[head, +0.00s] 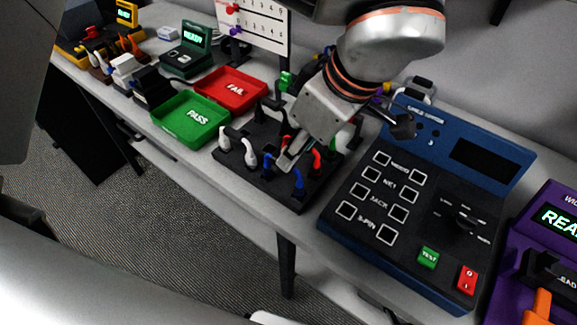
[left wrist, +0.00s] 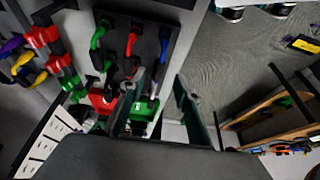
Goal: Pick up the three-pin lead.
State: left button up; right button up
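A black rack (head: 293,200) holds several upright leads in rows. White leads (head: 249,155), blue leads (head: 298,181) and a red lead (head: 317,158) show there in the head view. I cannot tell which one is the three-pin lead. My left gripper (head: 288,158) is over the rack, and its arm hides part of the back rows. In the left wrist view my left gripper (left wrist: 160,92) has its fingers apart, with no lead clearly between them. Green (left wrist: 99,38), red (left wrist: 131,40) and blue (left wrist: 163,45) leads stand beyond the fingertips. My right gripper is not in view.
A green PASS tray (head: 165,133) and a red FAIL tray (head: 262,86) lie left of the rack. A blue tester (head: 345,255) with buttons stands close on the right, and a purple device (head: 510,285) beyond it. A white numbered board (head: 262,28) stands behind the trays.

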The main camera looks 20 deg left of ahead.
pick_arm(q)
jog(key=x, duration=0.7)
jog(key=shift+w+a+f, duration=0.1)
jog(key=shift+a+f, duration=0.1)
jog(key=shift+a, duration=0.15)
grip_shut()
